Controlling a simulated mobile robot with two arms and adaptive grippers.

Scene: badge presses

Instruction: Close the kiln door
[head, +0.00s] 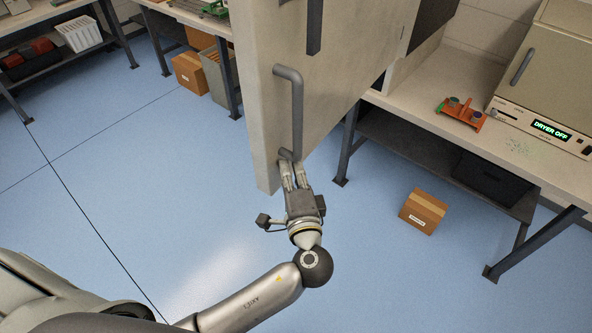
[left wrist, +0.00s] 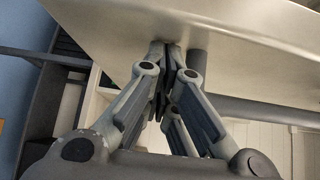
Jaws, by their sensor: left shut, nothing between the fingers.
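The kiln door (head: 345,80) is a large beige panel standing open, swung out over the floor in the head view. A grey bar handle (head: 297,115) runs down its near face. My left gripper (head: 290,168) is at the handle's lower end, by the door's bottom part. Its fingers are shut with nothing between them. In the left wrist view the fingertips (left wrist: 168,50) are at or very near the door surface (left wrist: 235,28), with the handle (left wrist: 255,108) beside them. I cannot tell whether they touch. My right gripper is not in view.
A bench on the right holds a dryer (head: 545,75) reading "DRYER OFF" and an orange fixture (head: 460,113). A cardboard box (head: 423,211) lies on the floor near that bench. More benches stand at the back left. The blue floor (head: 130,170) left of the door is clear.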

